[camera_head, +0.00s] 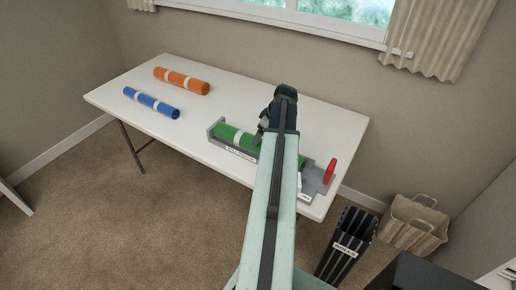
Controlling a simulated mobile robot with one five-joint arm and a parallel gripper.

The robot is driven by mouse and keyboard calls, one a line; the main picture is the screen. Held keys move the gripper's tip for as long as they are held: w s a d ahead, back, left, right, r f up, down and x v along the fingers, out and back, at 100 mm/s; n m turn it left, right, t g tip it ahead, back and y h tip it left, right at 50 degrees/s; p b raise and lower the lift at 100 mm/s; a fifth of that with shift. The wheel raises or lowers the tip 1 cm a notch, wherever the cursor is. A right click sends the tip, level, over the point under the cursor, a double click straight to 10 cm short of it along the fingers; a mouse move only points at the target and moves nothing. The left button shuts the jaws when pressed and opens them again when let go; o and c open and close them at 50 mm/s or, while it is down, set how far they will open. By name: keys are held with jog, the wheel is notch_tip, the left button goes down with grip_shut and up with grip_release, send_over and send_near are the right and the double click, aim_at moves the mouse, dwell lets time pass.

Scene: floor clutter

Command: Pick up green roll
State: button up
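The green roll (231,136) has a white band and lies in a grey holder (215,128) with a label on its front, on the near right part of the white table (290,102). My arm crosses in front of the holder and hides the right part of the roll. My gripper (264,130) is at the arm's far end, over or just beside the roll. Its fingers are small, dark and partly hidden, so I cannot tell whether they touch the roll or how far apart they are.
An orange roll (191,84) and a blue roll (158,105) lie on the table's left part. A red handle (330,171) stands at the holder's right end. A dark striped bin (350,236) and a paper bag (412,222) stand on the floor at right.

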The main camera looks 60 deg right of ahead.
aim_at(241, 139)
jog(key=b+x, duration=0.5)
jog(key=x, duration=0.2)
jog(key=shift+s+d+f+b, duration=0.1)
jog(key=shift+s+d+b, duration=0.05)
jog(key=shift+b, duration=0.15)
jog(key=c, duration=1.5)
